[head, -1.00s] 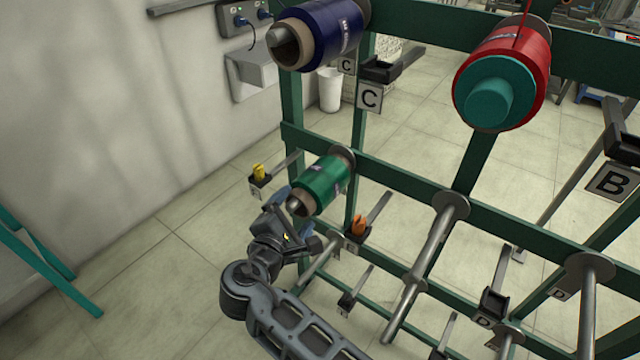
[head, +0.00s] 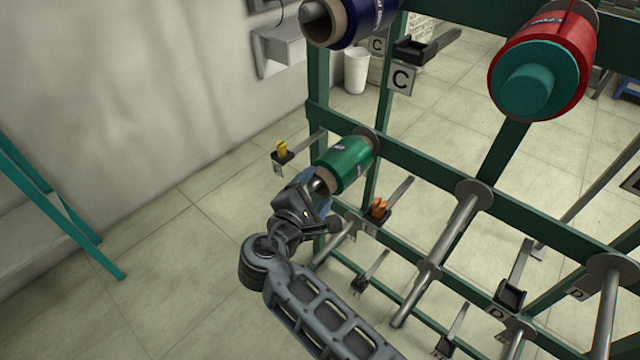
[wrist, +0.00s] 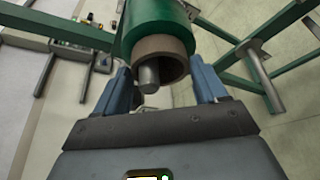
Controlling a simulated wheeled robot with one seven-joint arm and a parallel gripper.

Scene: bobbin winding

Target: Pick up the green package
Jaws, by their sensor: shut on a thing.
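The green package (head: 350,162) is a green-wound bobbin on a brown tube, on a peg of the green rack at mid height. My gripper (head: 318,187) is at its near end, shut on it. In the wrist view the two blue fingers (wrist: 164,88) stand either side of the package's lower end (wrist: 160,45). The metal peg (wrist: 148,76) shows inside the open brown tube, off-centre towards the left. The exact finger contact is hard to see.
A dark blue package (head: 352,20) sits above on the green rack (head: 425,160), and a red package (head: 545,60) to the right. Bare pegs (head: 455,225) stick out right of my arm. A yellow-tipped holder (head: 282,152) and an orange-tipped holder (head: 379,208) flank the green package.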

